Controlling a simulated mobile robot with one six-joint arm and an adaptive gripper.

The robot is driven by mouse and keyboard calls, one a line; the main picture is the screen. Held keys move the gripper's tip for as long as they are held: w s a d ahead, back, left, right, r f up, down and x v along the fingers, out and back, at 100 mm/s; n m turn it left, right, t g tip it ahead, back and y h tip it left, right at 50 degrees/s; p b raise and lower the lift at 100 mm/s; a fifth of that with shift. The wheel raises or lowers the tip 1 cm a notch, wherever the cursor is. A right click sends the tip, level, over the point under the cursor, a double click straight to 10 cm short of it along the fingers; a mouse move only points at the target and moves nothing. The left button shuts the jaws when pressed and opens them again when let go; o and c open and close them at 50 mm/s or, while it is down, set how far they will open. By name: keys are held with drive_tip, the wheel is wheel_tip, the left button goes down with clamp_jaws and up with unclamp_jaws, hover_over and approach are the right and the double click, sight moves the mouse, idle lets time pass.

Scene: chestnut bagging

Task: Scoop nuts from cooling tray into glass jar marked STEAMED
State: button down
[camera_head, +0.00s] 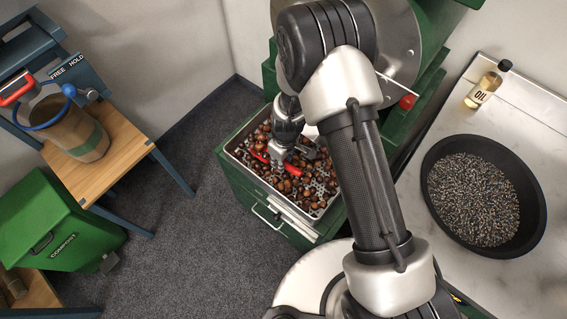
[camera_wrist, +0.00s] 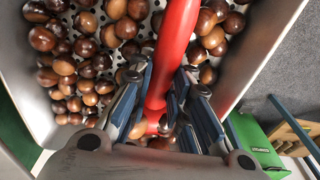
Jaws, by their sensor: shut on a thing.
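The cooling tray (camera_head: 318,207) is a metal tray with a perforated floor, set in a green cabinet and holding many brown chestnuts. Its pale wall also shows in the wrist view (camera_wrist: 22,75). My gripper (camera_head: 280,158) is low over the tray, among the nuts. In the wrist view my gripper's fingers (camera_wrist: 160,92) are closed around a red handle (camera_wrist: 178,38), with nuts on both sides of it. The red handle (camera_head: 293,170) also shows beside my gripper in the head view. I cannot make out a scoop bowl. No jar marked STEAMED is in view.
A black pan (camera_head: 433,214) of small dark pellets and an OIL bottle (camera_head: 487,86) stand on the right counter. At left are a wooden-topped stand (camera_head: 120,150) with a brown container (camera_head: 78,138) and a green COMPOST bin (camera_head: 50,225). Carpet between is clear.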

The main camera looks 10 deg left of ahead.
drive_tip(key=shift+w+f+y+b, duration=0.15)
drive_tip(key=shift+y+b, duration=0.15)
drive_tip(key=shift+b, duration=0.5)
drive_tip(key=shift+t+y, duration=0.4)
drive_tip(key=shift+t, duration=0.1)
drive_tip(key=shift+s+d+v, duration=0.1)
drive_tip(key=shift+d+v, duration=0.05)
drive_tip(key=shift+v, duration=1)
drive_tip(key=shift+s+d+v, duration=0.1)
drive_tip(key=shift+d+v, duration=0.1)
drive_tip(key=shift+v, duration=0.95)
drive_tip(key=shift+s+d+v, duration=0.15)
drive_tip(key=shift+v, duration=1)
drive_tip(key=shift+f, duration=0.15)
